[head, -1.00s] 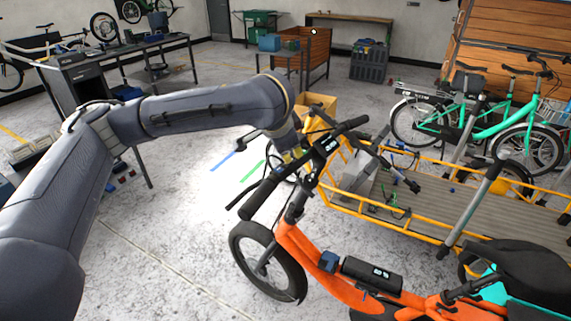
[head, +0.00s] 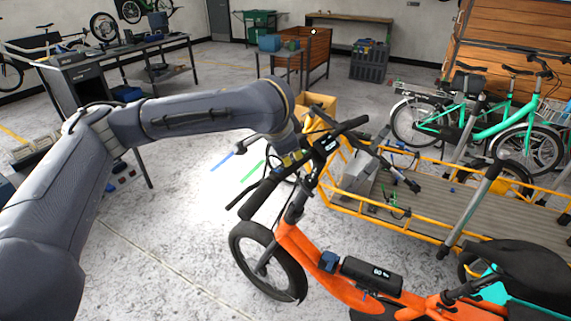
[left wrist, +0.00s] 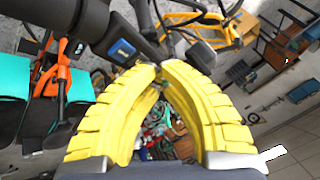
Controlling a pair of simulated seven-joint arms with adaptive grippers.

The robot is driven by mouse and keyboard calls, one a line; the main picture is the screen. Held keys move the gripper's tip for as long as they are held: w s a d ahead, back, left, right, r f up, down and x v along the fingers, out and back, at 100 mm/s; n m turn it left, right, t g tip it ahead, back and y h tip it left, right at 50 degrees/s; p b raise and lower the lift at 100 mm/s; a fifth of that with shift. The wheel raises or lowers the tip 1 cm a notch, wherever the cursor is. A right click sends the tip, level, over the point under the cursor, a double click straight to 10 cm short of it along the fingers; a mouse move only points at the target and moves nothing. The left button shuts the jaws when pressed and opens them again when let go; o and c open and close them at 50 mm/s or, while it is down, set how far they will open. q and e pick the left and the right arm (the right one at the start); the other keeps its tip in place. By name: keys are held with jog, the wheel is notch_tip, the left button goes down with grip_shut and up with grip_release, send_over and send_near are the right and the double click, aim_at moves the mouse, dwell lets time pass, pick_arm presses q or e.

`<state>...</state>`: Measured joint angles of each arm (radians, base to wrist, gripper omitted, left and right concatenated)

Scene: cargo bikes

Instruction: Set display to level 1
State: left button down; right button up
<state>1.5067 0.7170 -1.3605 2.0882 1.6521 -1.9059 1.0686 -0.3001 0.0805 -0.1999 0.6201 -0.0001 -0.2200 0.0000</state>
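The orange cargo bike (head: 325,280) stands in the middle of the head view. Its small dark display (head: 327,143) is on the handlebar and shows light characters that I cannot read. In the left wrist view, a dark unit with a blue screen (left wrist: 122,49) sits on the bar, left of the fingertips. My left gripper (left wrist: 160,69) has yellow fingers that arch together with their tips meeting, with nothing visible held between them. In the head view it is beside the handlebar near the display, partly hidden by my arm. I cannot tell whether it touches. My right gripper is not in view.
A yellow-framed cargo bed (head: 440,243) stands right behind the orange bike. Teal bikes (head: 480,125) stand at the back right. The floor at the left is mostly clear.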

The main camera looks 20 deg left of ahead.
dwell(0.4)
pick_arm(q)
jog(key=shift+r, duration=0.85)
jog(key=shift+w+r, duration=0.2)
jog(key=shift+r, duration=2.3)
